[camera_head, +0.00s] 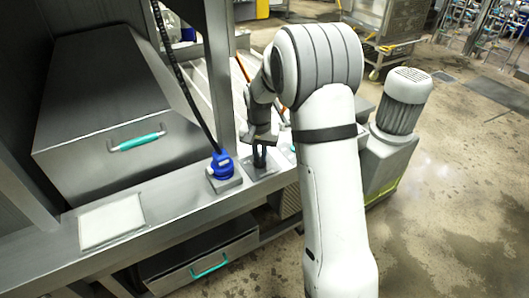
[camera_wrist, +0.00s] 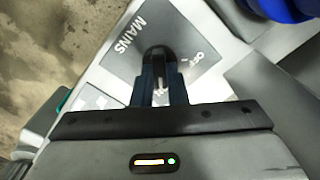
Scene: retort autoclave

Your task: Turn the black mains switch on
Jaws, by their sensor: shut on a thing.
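The black mains switch (camera_wrist: 158,54) sits on a grey plate (camera_wrist: 122,48) lettered MAINS and OFF in the wrist view. My gripper (camera_wrist: 160,82) is shut on the switch, with one dark finger on each side of it. The head view shows my gripper (camera_head: 259,158) pointing down at the same plate (camera_head: 262,172) on the ledge, beside the blue plug. The switch itself is mostly hidden there by the fingers. Part of the plate's lettering lies behind the gripper, and I cannot tell the switch's exact angle.
A blue plug (camera_head: 221,165) with a black cable stands just left of the switch plate. Left are a steel box (camera_head: 120,110) with a teal handle and a pale panel (camera_head: 110,220) on the ledge. A grey motor (camera_head: 404,100) stands right of my arm.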

